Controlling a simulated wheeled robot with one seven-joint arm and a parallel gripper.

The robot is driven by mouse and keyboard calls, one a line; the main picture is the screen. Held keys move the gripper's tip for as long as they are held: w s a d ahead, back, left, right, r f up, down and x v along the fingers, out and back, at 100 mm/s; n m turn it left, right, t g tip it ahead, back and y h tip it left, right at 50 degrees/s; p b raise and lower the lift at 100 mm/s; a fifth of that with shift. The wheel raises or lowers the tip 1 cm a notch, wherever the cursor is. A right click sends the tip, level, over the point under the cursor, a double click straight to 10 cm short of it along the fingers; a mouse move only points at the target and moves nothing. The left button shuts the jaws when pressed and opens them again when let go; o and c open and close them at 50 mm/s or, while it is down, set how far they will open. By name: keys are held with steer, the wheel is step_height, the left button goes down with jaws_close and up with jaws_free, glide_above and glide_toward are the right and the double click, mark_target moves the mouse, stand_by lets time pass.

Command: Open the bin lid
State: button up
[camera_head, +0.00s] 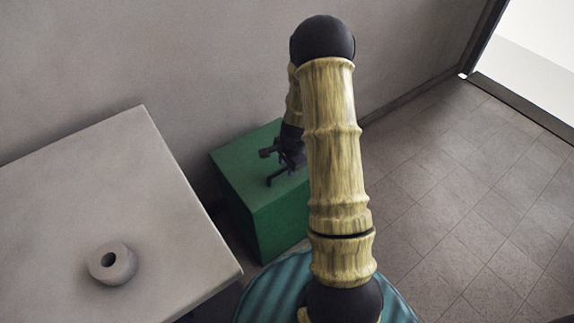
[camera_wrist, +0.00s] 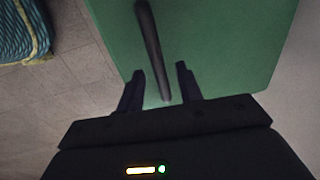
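The bin is a green box (camera_head: 245,185) standing against the wall, with its flat green top facing up. The top also fills much of the wrist view (camera_wrist: 225,40). A dark bar, seemingly the lid's handle (camera_wrist: 150,40), runs between my two fingers in the wrist view. My gripper (camera_wrist: 160,72) is open, with a gap visible between the bar and each finger. In the head view my gripper (camera_head: 270,168) is low over the bin's top, left of my arm. The lid looks flat and shut. My arm hides the bin's right side.
A pale table (camera_head: 90,200) stands to the left of the bin, with a small grey ring-shaped object (camera_head: 112,264) on it. The wall (camera_head: 215,60) is close behind the bin. The tiled floor (camera_head: 460,210) at the right is clear.

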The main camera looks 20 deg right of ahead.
jaws_close()
steer(key=shift+r, duration=0.2)
